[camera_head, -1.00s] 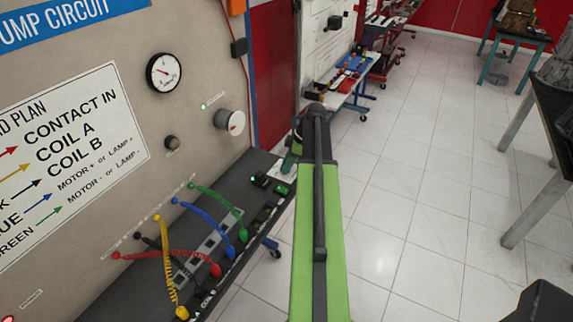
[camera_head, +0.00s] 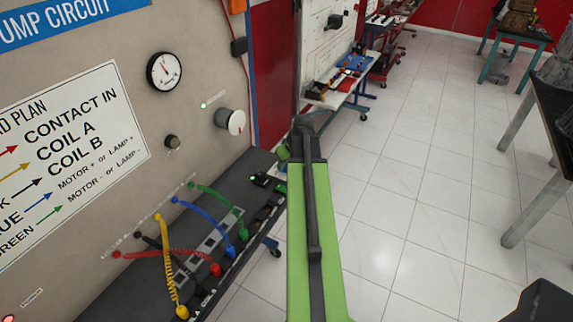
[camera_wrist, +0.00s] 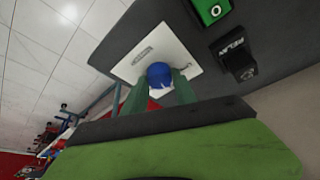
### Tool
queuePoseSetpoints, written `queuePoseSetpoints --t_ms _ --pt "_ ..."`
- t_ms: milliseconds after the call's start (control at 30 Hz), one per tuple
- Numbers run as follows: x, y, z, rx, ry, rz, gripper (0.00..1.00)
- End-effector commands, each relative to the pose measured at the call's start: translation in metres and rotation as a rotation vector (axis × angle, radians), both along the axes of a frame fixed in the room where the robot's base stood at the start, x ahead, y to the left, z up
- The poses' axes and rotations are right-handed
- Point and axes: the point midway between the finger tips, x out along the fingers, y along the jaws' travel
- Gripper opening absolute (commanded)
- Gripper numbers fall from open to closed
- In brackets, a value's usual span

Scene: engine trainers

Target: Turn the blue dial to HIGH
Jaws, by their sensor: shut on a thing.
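The blue dial (camera_wrist: 159,75) shows in the wrist view, in front of a pale square plate (camera_wrist: 137,54) on a dark surface. The plate has small dark markings that I cannot read. My gripper (camera_wrist: 160,88) has its two green fingers on either side of the dial and is shut on it. The dial's pointer and exact setting cannot be made out. In the head view the dial and fingers are hidden behind my green arm.
A dark bench (camera_head: 130,270) carries coloured leads and sockets below a panel with a round gauge (camera_head: 164,71) and a grey knob (camera_head: 230,120). In the wrist view, a green-faced block (camera_wrist: 212,10) and a black labelled block (camera_wrist: 236,58) sit near the plate.

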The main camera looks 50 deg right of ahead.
Motion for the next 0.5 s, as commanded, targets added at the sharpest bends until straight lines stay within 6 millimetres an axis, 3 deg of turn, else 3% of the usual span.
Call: queuePoseSetpoints --t_ms 500 --pt "0.0004 0.0033 -0.0004 -0.002 0.004 -0.479 0.0"
